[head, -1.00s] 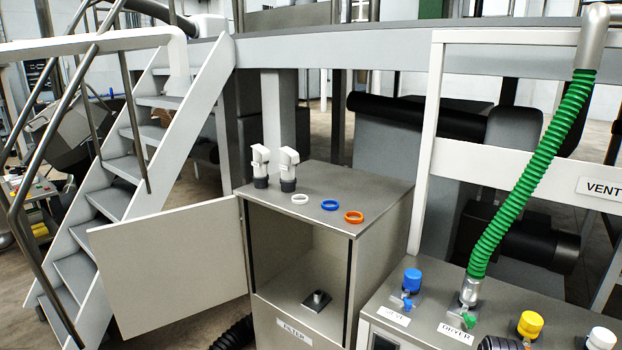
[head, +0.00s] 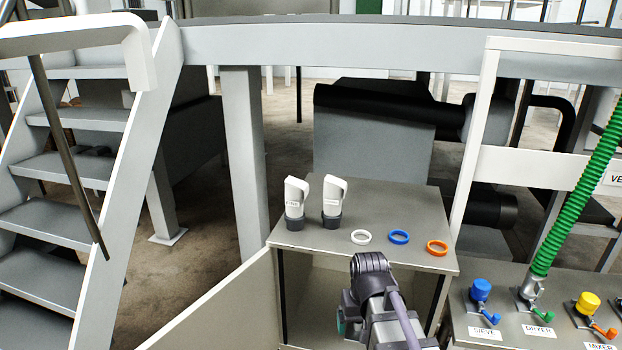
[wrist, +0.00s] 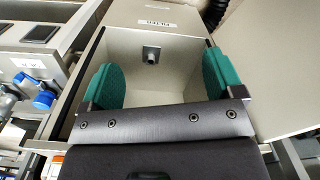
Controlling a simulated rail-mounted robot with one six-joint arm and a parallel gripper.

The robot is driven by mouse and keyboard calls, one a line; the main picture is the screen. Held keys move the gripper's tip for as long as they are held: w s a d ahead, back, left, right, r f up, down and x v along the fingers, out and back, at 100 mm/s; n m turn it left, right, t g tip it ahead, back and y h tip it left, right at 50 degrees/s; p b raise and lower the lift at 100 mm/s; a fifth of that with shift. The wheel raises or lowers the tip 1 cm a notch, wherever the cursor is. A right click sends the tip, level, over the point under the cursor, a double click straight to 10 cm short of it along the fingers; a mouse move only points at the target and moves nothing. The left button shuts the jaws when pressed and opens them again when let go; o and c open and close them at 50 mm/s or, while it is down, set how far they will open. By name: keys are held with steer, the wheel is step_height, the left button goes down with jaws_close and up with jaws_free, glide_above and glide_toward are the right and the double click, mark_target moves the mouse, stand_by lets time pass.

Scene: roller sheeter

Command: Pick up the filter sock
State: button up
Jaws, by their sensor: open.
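Two white filter socks with dark collars stand upright side by side on top of the filter cabinet (head: 400,199), the left one (head: 296,203) and the right one (head: 333,202). Small labels on them are hard to read. My gripper shows in the wrist view (wrist: 163,84) with its two teal fingers wide apart and nothing between them. It faces the open front of the cabinet, with a small metal fitting (wrist: 151,54) inside. In the head view my arm is in front of the cabinet, below the socks, and hides part of its opening.
A white ring (head: 361,237), a blue ring (head: 399,237) and an orange ring (head: 437,247) lie on the cabinet top, right of the socks. The cabinet door (head: 225,315) hangs open at left. A panel with coloured valves and a green hose (head: 575,200) stands at right.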

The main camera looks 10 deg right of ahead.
steer(key=w+d+r+m+y+p, duration=0.15)
steer(key=w+r+m+p, duration=0.25)
steer(key=w+r+p, duration=1)
steer(key=m+t+y+p, duration=0.15)
steer(key=m+p, duration=0.25)
steer(key=m, duration=0.5)
glide_toward(331, 189)
step_height(331, 189, down, 3)
steer(key=s+d, duration=0.2)
steer(key=w+m, duration=0.1)
steer(key=m, duration=0.1)
steer(key=w+m+b, duration=0.1)
steer(key=w+m, duration=0.1)
steer(key=w+a+f+m+y, duration=0.1)
steer(key=w+m, duration=0.1)
steer(key=shift+w+a+b, duration=0.1)
steer(key=shift+w+b, duration=0.05)
steer(key=shift+b, duration=0.15)
steer(key=m, duration=0.2)
steer(key=shift+s+a+m, duration=0.15)
steer(key=shift+s+m, duration=0.15)
steer(key=shift+m, duration=0.1)
steer(key=b+x, duration=0.7)
steer(key=x, duration=0.1)
steer(key=shift+r, duration=0.3)
steer(key=shift+c, duration=0.3)
steer(key=c, duration=1.4)
